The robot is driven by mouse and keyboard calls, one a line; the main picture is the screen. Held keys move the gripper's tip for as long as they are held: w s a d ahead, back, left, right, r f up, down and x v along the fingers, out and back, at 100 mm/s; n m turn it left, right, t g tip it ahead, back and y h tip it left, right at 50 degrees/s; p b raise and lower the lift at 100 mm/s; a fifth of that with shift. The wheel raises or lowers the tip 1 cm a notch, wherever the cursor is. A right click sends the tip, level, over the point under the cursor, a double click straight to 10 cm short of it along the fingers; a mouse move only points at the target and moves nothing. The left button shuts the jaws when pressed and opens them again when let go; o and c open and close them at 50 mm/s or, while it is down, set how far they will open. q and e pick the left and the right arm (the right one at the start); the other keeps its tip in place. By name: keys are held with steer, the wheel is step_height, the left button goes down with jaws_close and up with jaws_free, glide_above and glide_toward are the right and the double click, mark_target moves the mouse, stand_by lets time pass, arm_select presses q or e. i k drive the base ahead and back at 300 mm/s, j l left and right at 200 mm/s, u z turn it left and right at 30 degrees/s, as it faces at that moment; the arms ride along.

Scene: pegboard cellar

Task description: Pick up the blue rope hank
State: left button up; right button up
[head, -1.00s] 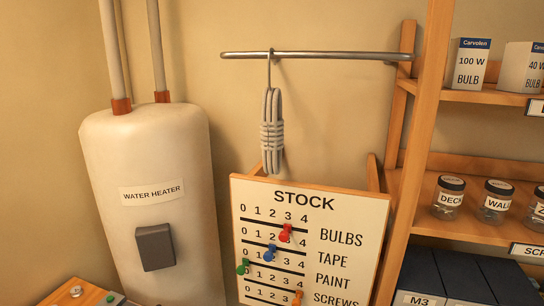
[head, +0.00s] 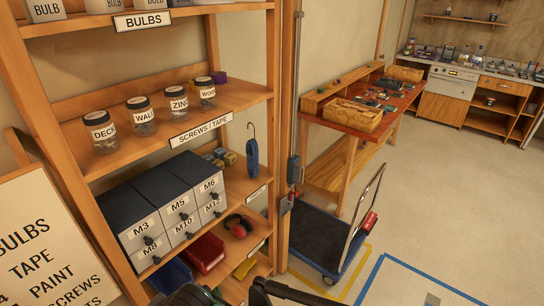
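The blue rope hank (head: 252,159) hangs upright from a dark hook at the right end of the tall wooden shelf, beside the shelf post. It is narrow and bound, and looks clear of the bins to its left. Black parts that look like my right gripper (head: 283,291) show at the bottom edge, well below the hank and apart from it. Their fingertips are cut off or unclear, so I cannot tell if they are open or shut. My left gripper is not in view.
The wooden shelf holds labelled jars (head: 143,118), grey drawers (head: 147,223), a red bin (head: 205,253) and red ear muffs (head: 238,226). A platform trolley (head: 318,240) stands right of the post. A workbench (head: 385,112) is behind.

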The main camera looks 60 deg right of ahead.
mark_target(252, 145)
steer(key=z, duration=1.9)
steer(key=i+l, duration=0.15)
steer(key=l, duration=0.25)
steer(key=i+l+u, duration=0.1)
steer(key=l, duration=0.3)
steer(key=i+l, duration=0.25)
steer(key=l, duration=0.2)
steer(key=i+l+u, duration=0.15)
steer(key=l, duration=0.25)
steer(key=i+l, duration=0.1)
steer(key=l, duration=0.35)
steer(key=i+l+u, duration=0.1)
steer(key=l, duration=0.3)
steer(key=i+l, duration=0.15)
steer(key=l, duration=0.3)
steer(key=i+l+u, duration=0.1)
steer(key=i+l, duration=0.35)
steer(key=l, duration=0.25)
steer(key=i+l+u, duration=0.15)
steer(key=l, duration=0.25)
steer(key=i, duration=0.1)
